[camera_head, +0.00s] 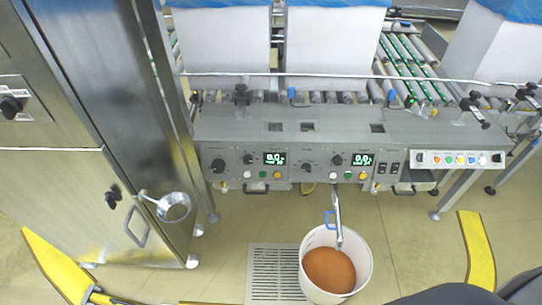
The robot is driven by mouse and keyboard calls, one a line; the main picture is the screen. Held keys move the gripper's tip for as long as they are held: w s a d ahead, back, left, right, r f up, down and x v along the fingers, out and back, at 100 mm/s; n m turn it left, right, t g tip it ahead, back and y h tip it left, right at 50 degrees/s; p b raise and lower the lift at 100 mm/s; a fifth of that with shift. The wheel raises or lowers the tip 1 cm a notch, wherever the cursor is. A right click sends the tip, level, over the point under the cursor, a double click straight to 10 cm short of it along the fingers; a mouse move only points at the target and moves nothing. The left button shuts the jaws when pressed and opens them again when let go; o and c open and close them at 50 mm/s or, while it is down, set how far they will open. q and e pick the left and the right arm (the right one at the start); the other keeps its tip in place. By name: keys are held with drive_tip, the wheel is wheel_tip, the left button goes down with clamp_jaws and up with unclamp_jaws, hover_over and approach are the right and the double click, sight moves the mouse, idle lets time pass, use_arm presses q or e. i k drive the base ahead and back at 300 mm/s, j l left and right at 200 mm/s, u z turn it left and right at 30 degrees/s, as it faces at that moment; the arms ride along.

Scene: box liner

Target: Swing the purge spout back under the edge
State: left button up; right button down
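The purge spout (337,214) looks like a narrow silver tube. It hangs from the front lower edge of the grey control console (300,135) and sticks out and down over a white bucket (361,240). Its lower end is over the bucket's opening. A small blue loop (329,219) is beside the spout at the bucket's far rim; I cannot tell which of the two it belongs to. The bucket holds orange-brown material (329,270). Neither of my grippers shows in the head view.
A steel cabinet (95,130) with a round silver fitting (173,207) stands at left. A floor grate (270,274) lies left of the bucket. Yellow guards (478,250) flank the floor. White-lined boxes (333,40) stand on rollers behind the console.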

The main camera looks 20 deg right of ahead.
sight(336, 211)
drive_tip(key=z, duration=1.15)
